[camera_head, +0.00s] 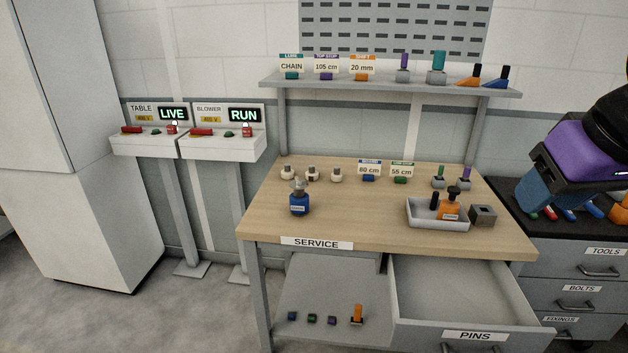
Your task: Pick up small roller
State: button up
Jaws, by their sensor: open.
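Several small pieces stand on the wooden service bench, and I cannot tell for certain which is the small roller. Three cream, rounded pieces stand at its back left: a left one (287,173), a middle one (312,173) with a dark mark, and a right one (337,175). My gripper (548,190), purple, blue and black, hangs at the right edge above the dark tool cabinet, well apart from these pieces. It is open, and I see nothing held in it. Its fingertips do not show clearly.
The bench (370,222) also bears a blue bottle (299,200), a grey tray (424,222) with an orange bottle, and a grey block (482,215). A shelf (390,86) overhangs the back. The PINS drawer (475,336) stands open and empty. The bench's middle is clear.

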aim_at(336, 175)
jog(key=i+j, duration=0.1)
jog(key=j, duration=0.35)
jog(key=i+j+z, duration=0.1)
jog(key=j, duration=0.35)
jog(key=i+j, duration=0.15)
jog(key=j, duration=0.25)
jog(key=i+j+z, duration=0.15)
jog(key=j, duration=0.3)
jog(key=i+j, duration=0.15)
jog(key=i, duration=0.25)
jog(key=i+j+z, duration=0.1)
jog(key=i, duration=0.3)
jog(key=i+j, duration=0.15)
jog(key=i, duration=0.3)
jog(key=z, duration=0.05)
